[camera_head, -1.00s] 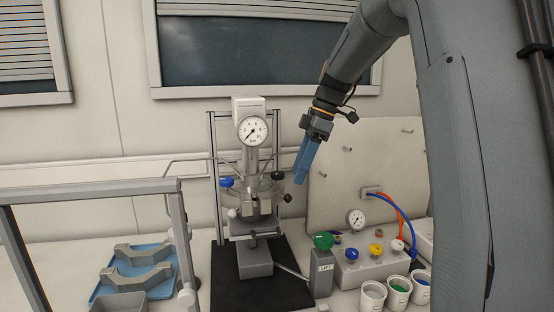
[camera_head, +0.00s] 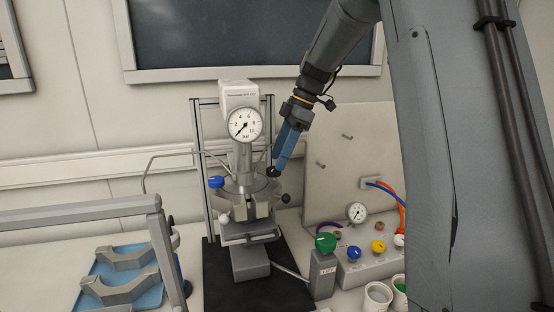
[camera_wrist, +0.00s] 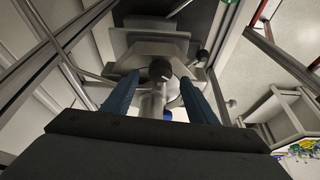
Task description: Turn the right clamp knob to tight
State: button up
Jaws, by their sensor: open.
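The reactor (camera_head: 246,203) stands on a black base, with a round pressure gauge (camera_head: 244,124) on top. A dark upper knob (camera_head: 273,171) is on the reactor's right side. A black ball-shaped knob (camera_head: 285,198) sits a little lower and further right. Which of them is the right clamp knob is unclear. My gripper (camera_head: 279,167), with blue fingers, points down at the upper knob. In the wrist view my gripper (camera_wrist: 159,79) is open, and a dark round knob (camera_wrist: 160,70) shows between the fingertips; I cannot tell whether they touch it.
A blue knob (camera_head: 215,182) and a white ball (camera_head: 224,218) are on the reactor's left. A green knob (camera_head: 325,242) tops the lift post at right, beside a valve box (camera_head: 365,265) and cups.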

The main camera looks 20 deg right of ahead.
aim_at(274, 174)
jog(key=shift+p+x, duration=0.5)
jog(key=shift+x, duration=1.05)
jog(key=shift+c, duration=0.3)
jog(key=c, duration=1)
jog(key=shift+m+b, duration=0.3)
jog(key=m+t+b, duration=0.1)
jog(key=m, duration=0.1)
jog(key=m+t+b, duration=0.1)
jog(key=m, duration=0.1)
jog(key=shift+s+h+b, duration=0.2)
jog(key=shift+h+b, duration=0.1)
jog(key=shift+b, duration=0.05)
jog(key=m, duration=0.3)
jog(key=m+t+h, duration=0.1)
jog(key=m, duration=0.1)
jog(key=shift+s+a+m+b, duration=0.1)
jog(key=shift+a+m+b, duration=0.1)
jog(key=shift+m+b, duration=0.2)
jog(key=shift+h, duration=0.4)
